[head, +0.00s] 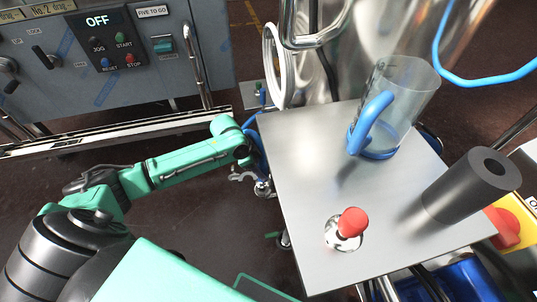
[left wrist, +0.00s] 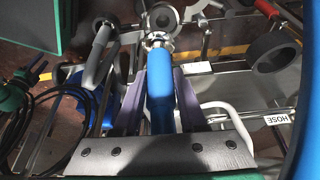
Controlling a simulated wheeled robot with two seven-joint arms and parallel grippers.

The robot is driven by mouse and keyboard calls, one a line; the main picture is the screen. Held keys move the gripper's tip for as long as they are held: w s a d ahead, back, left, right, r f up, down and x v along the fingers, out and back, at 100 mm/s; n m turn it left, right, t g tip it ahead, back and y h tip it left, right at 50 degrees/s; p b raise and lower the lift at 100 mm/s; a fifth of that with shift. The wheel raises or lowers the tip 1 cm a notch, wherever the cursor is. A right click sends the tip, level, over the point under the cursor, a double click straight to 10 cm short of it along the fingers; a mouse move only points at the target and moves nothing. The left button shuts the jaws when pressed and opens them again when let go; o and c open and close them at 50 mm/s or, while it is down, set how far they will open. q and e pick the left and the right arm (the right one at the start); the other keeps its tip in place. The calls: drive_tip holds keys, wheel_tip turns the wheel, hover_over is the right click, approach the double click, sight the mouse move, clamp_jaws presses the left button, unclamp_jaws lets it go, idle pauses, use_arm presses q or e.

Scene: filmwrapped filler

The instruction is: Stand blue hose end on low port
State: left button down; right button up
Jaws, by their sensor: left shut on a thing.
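My left gripper (head: 254,152) is low at the left edge of the steel table, partly hidden by its own wrist. In the left wrist view its two fingers (left wrist: 162,76) are shut on the blue hose (left wrist: 160,100). The hose's metal end (left wrist: 157,40) points away from the gripper, toward a round metal port (left wrist: 161,17). End and port overlap in this view, and I cannot tell whether they touch. In the head view, metal fittings (head: 263,188) show just below the gripper, and the hose end is not clear. My right gripper is not in view.
The steel table (head: 300,170) carries a clear jug (head: 408,95) with a blue handle, a red-knobbed fitting (head: 351,224) and a dark cylinder (head: 470,185). A control cabinet (head: 120,50) stands at back left. A HOSE label (left wrist: 278,118) is at right in the wrist view.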

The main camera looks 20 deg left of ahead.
sight(261, 184)
use_arm(q)
drive_tip(key=shift+w+a, duration=0.5)
drive_tip(key=shift+w, duration=0.05)
drive_tip(key=shift+r, duration=0.1)
drive_tip(key=shift+s+d+r, duration=0.1)
drive_tip(key=shift+s+r, duration=0.1)
drive_tip(key=shift+s, duration=0.05)
drive_tip(key=shift+r+p, duration=0.1)
drive_tip(key=shift+p, duration=0.55)
drive_tip(key=shift+f+b, duration=0.35)
drive_tip(key=shift+f, duration=0.15)
wheel_tip(261, 184, down, 2)
drive_tip(key=shift+b, duration=0.45)
drive_tip(key=shift+f+b, duration=0.45)
drive_tip(key=shift+f, duration=0.45)
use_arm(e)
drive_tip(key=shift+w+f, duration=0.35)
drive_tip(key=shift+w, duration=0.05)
